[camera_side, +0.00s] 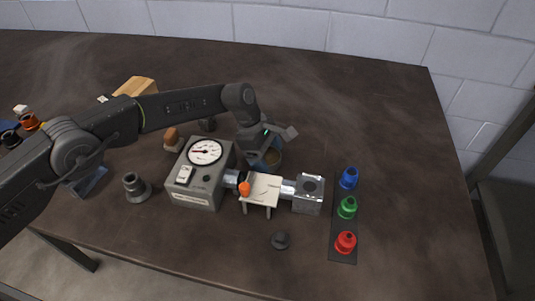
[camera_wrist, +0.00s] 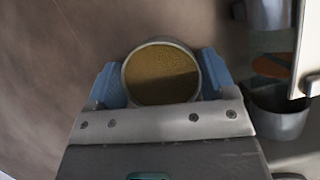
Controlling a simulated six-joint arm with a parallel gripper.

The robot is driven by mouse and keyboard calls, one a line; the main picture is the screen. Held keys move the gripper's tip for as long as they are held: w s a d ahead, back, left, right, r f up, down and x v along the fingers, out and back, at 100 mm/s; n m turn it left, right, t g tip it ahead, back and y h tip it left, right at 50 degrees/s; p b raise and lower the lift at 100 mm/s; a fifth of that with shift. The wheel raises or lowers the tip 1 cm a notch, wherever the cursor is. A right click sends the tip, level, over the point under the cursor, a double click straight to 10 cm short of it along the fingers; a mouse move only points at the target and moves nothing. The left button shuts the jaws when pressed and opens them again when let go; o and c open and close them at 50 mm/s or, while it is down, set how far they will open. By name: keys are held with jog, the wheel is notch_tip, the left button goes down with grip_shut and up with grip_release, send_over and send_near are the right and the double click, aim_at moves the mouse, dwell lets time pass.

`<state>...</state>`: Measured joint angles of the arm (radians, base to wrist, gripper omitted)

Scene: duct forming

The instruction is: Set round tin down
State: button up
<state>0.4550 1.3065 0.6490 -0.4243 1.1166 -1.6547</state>
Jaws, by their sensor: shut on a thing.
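The round tin (camera_side: 272,158) is in my gripper (camera_side: 265,153), behind the white plate on the bench in the side view. In the wrist view the tin (camera_wrist: 161,72) shows as a grey rim around a brown, grainy inside. The blue fingers of my gripper (camera_wrist: 160,80) press on its left and right sides. The arm and gripper hide part of the tin in the side view. I cannot tell whether its base touches the table.
A grey gauge box (camera_side: 201,172) stands in front and left of the tin. A white plate (camera_side: 263,188) and a grey block (camera_side: 308,194) are in line with it. Blue, green and red pieces (camera_side: 347,208) stand on a dark strip. The table (camera_side: 370,110) is clear at the back right.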

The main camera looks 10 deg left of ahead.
jog(key=o, duration=0.9)
jog(key=shift+f, duration=0.1)
jog(key=shift+o, duration=0.2)
jog(key=v, duration=1.2)
